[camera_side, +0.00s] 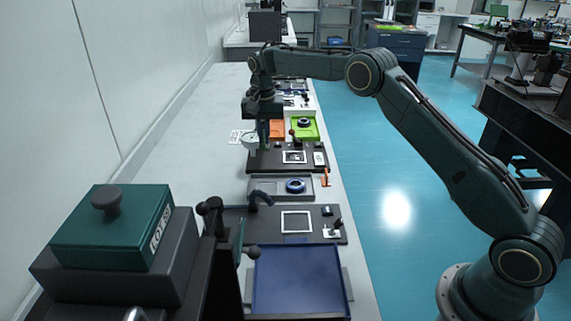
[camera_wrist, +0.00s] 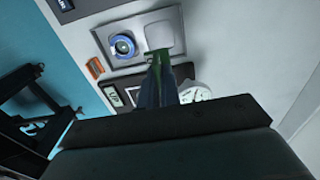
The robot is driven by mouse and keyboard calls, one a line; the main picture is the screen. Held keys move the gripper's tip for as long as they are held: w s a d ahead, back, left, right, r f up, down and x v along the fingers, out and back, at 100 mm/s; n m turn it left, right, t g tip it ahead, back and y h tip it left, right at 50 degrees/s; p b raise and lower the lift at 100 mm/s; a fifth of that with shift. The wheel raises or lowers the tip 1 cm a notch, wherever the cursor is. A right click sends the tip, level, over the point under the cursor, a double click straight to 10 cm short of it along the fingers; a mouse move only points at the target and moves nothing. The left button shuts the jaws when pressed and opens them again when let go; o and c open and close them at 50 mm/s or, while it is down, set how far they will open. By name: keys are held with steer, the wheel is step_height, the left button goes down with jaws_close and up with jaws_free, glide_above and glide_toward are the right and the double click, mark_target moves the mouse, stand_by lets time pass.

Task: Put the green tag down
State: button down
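My gripper (camera_wrist: 157,66) points down over the bench. In the wrist view its two fingers are close together, with the green tag (camera_wrist: 158,54) between their tips. The tag overlaps the lower edge of a pale square pad (camera_wrist: 160,34) on a grey tray (camera_wrist: 140,63); I cannot tell whether it touches. In the side view my gripper (camera_side: 264,132) is beside the black board with a white frame, left of the orange tray. The tag is too small and dark to make out clearly there.
The grey tray (camera_side: 309,181) holds a blue ring (camera_side: 295,186). An orange piece (camera_side: 325,178) lies beside it. A white dial (camera_side: 250,141) stands close to my gripper. A black board (camera_side: 260,159), an orange tray (camera_side: 277,129) and a green tray (camera_side: 311,134) are nearby.

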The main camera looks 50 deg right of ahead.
mark_target(264, 144)
step_height(264, 144, down, 11)
stand_by(0.3)
steer(key=shift+f, duration=0.1)
steer(key=shift+f, duration=2.05)
steer(key=shift+f, duration=0.1)
steer(key=c, duration=1.6)
jaws_free()
step_height(264, 144, up, 11)
steer(key=shift+f, duration=0.15)
steer(key=shift+r, duration=0.8)
